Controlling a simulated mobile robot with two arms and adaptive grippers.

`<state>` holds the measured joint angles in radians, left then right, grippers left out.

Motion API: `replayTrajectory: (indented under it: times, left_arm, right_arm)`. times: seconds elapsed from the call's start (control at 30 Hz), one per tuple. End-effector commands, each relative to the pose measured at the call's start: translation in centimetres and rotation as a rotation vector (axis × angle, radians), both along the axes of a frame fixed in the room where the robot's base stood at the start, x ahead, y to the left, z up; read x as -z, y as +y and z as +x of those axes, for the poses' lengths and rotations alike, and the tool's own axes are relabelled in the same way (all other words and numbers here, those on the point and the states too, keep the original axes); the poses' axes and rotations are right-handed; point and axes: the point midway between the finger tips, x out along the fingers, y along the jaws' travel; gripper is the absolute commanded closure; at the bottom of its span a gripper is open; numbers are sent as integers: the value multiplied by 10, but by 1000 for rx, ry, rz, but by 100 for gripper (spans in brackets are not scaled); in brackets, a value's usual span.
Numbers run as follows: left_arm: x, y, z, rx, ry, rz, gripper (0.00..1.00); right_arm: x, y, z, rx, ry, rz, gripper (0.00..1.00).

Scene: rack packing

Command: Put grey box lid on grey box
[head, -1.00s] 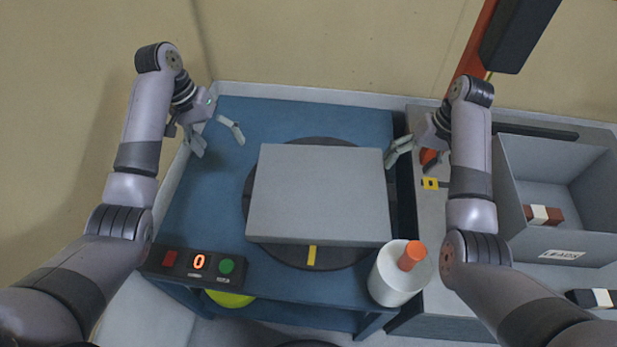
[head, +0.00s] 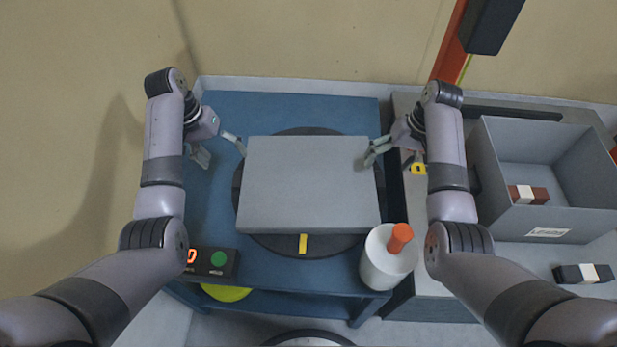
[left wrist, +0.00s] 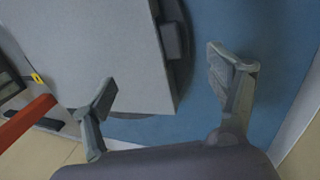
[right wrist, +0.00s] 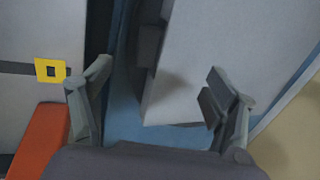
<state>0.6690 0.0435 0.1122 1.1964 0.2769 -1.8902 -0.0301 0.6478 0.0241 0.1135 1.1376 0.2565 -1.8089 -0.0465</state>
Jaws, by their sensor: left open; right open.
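A wide grey flat-topped form (head: 308,180) sits over the dark turntable (head: 303,249) on the blue table. It also shows in the left wrist view (left wrist: 100,50) and the right wrist view (right wrist: 220,55). I cannot tell the grey box lid and grey box apart in it. A dark block (left wrist: 173,40) juts from its side. My left gripper (head: 218,149) is open at its left edge, one finger near the upper left corner. My right gripper (head: 388,157) is open at its right edge, one finger overlapping the top in view. Contact is unclear.
A white cylinder with an orange top (head: 386,262) stands at the table's front right. A counter panel (head: 212,260) is at the front left. On the right bench, an open grey bin (head: 487,175) holds a brown and white block (head: 527,195). A black and white block (head: 583,273) lies nearby.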

Motion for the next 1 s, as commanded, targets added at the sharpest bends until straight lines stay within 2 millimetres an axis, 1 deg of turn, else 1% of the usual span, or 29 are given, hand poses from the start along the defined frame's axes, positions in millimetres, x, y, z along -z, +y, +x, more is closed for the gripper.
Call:
replayTrajectory:
  times: [0.03,0.1,0.3,0.5,0.7,0.97,1.0]
  left_arm:
    - [10,-4,-1,1,4,-1,19]
    - [24,-8,-1,1,4,-1,19]
    - [60,-19,-1,1,4,-1,19]
    - [85,-27,0,0,1,0,19]
    - [95,-30,0,0,0,0,19]
    - [96,-30,0,0,-1,0,19]
    - [96,-30,0,0,-1,0,21]
  right_arm:
    - [7,3,-1,-1,4,1,19]
    - [16,6,-1,-1,3,1,19]
    - [42,13,-1,-1,3,1,19]
    - [59,19,0,-1,2,0,19]
    - [66,21,0,0,0,0,19]
    - [66,21,0,0,0,0,19]
    - [66,21,0,0,0,0,21]
